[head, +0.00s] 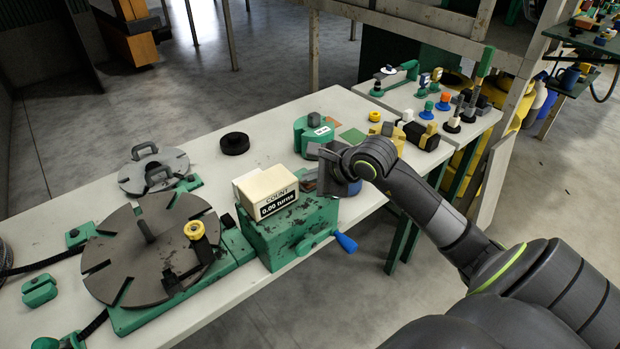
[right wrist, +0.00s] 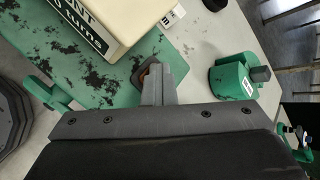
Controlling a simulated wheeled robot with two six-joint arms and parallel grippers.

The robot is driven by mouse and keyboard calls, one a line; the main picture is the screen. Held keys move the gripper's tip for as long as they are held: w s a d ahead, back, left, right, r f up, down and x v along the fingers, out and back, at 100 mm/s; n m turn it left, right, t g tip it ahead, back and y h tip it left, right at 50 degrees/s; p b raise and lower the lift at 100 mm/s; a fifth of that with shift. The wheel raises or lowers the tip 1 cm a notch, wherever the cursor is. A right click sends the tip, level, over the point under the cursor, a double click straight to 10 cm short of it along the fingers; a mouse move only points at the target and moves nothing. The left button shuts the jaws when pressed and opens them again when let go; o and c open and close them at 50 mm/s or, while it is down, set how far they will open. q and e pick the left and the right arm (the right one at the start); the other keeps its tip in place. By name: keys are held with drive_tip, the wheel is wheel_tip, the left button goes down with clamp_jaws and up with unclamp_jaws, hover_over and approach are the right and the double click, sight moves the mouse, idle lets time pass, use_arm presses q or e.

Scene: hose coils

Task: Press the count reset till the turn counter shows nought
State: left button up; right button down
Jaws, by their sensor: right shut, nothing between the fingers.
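The turn counter (head: 265,185) is a cream box on a worn green housing (head: 290,232). Its dark label reads "COUNT" and what looks like "0.00 turns" in the head view. In the right wrist view the counter (right wrist: 125,18) is only partly seen. The count reset (right wrist: 143,73) is an orange-brown button in a dark surround beside the counter. My right gripper (right wrist: 158,84) is shut and empty, its fingertips over the reset and partly covering it; I cannot tell whether they touch it. In the head view the right gripper (head: 322,182) is just right of the counter. My left gripper is out of view.
A slotted turntable (head: 125,262) with a yellow knob (head: 194,230) stands left of the housing. Behind are a black ring (head: 235,143) and a green canister (head: 312,133). Bench (head: 210,125) is clear around the ring.

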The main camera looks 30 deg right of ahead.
drive_tip(key=shift+s+d+f+g, duration=0.1)
drive_tip(key=shift+s+f+g, duration=0.1)
drive_tip(key=shift+f, duration=0.3)
drive_tip(key=shift+s+d+f+g, duration=0.1)
drive_tip(key=shift+s+f, duration=0.05)
drive_tip(key=shift+f, duration=0.3)
drive_tip(key=shift+w+r, duration=0.15)
drive_tip(key=shift+r, duration=0.3)
drive_tip(key=shift+w+r+p, duration=0.2)
drive_tip(key=shift+r+p, duration=0.2)
drive_tip(key=shift+r, duration=0.15)
drive_tip(key=r+p, duration=0.1)
drive_tip(key=r, duration=0.1)
drive_tip(key=d+r+p, duration=0.1)
drive_tip(key=r, duration=0.1)
drive_tip(key=shift+w+r, duration=0.15)
drive_tip(key=shift+w, duration=0.05)
drive_tip(key=shift+a+r, duration=0.25)
drive_tip(key=shift+r, duration=0.1)
